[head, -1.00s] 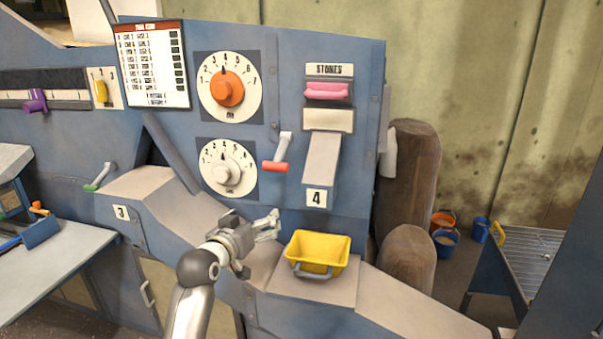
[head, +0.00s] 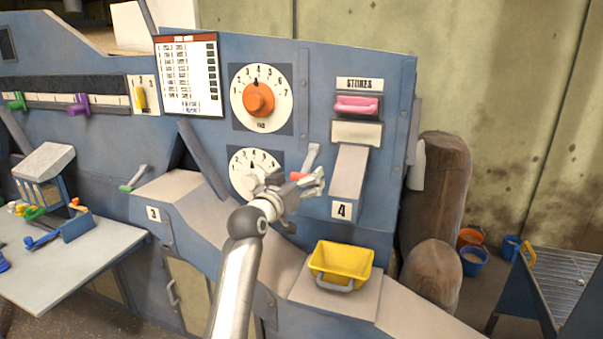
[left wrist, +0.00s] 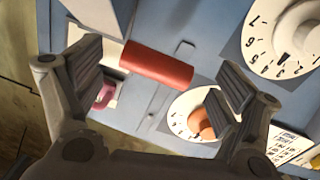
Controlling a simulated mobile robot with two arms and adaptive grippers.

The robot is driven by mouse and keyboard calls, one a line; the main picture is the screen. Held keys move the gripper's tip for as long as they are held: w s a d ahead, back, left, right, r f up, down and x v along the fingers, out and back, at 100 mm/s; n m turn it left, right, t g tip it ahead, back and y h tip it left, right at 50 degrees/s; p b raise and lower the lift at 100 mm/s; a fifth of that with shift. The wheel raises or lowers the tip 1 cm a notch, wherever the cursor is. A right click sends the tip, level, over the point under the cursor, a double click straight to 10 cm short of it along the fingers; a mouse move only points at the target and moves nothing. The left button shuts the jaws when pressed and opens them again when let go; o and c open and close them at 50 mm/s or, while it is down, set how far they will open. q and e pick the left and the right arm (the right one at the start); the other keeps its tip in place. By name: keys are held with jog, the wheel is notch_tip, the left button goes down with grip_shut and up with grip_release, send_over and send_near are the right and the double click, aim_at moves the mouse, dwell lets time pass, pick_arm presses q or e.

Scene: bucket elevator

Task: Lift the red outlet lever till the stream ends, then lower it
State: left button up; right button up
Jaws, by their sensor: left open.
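The red outlet lever has a red grip (head: 299,177) on a pale arm (head: 311,157), on the blue machine front left of the chute marked 4 (head: 349,172). My left gripper (head: 312,183) is at the lever and hides part of the red grip. In the left wrist view the red grip (left wrist: 156,64) lies crosswise between the open fingers of the gripper (left wrist: 158,88), nearer the left finger; I cannot tell whether they touch. No stream shows at the chute. The yellow bin (head: 341,265) stands below the chute. My right gripper is not in view.
The white dial (head: 250,170) is just left of the lever, partly behind my gripper. The orange dial (head: 259,99) is above it. The pink handle (head: 356,105) sits above the chute. A green lever (head: 131,180) is farther left.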

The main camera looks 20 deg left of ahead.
pick_arm(q)
jog(key=shift+w+d, duration=0.1)
jog(key=shift+w, duration=0.75)
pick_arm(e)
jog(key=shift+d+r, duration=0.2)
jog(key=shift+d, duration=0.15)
pick_arm(q)
jog(key=shift+c, duration=0.4)
